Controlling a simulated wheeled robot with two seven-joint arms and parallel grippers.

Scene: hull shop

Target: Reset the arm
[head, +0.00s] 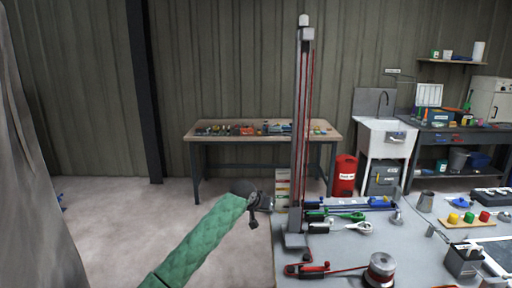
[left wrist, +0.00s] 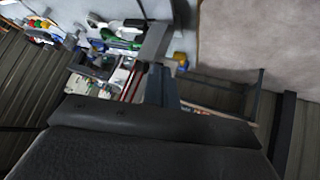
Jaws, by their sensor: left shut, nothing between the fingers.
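My left arm, in a green quilted sleeve, reaches in from the bottom left of the head view. My left gripper (head: 265,203) is at its end, shut and empty, just beside the left edge of the grey worktable (head: 340,252). It is left of the tall grey mast (head: 298,130) with red cords and apart from the tools on the table. In the left wrist view a broad dark part of my own wrist fills the bottom, and I cannot make out the fingertips clearly. My right gripper is in neither view.
On the worktable are green-handled tools (head: 345,216), a red clamp (head: 308,269), a wire spool (head: 380,270) and a board with coloured buttons (head: 468,219). A wooden-topped bench (head: 260,136), a red bin (head: 344,175) and a white sink (head: 386,135) stand behind.

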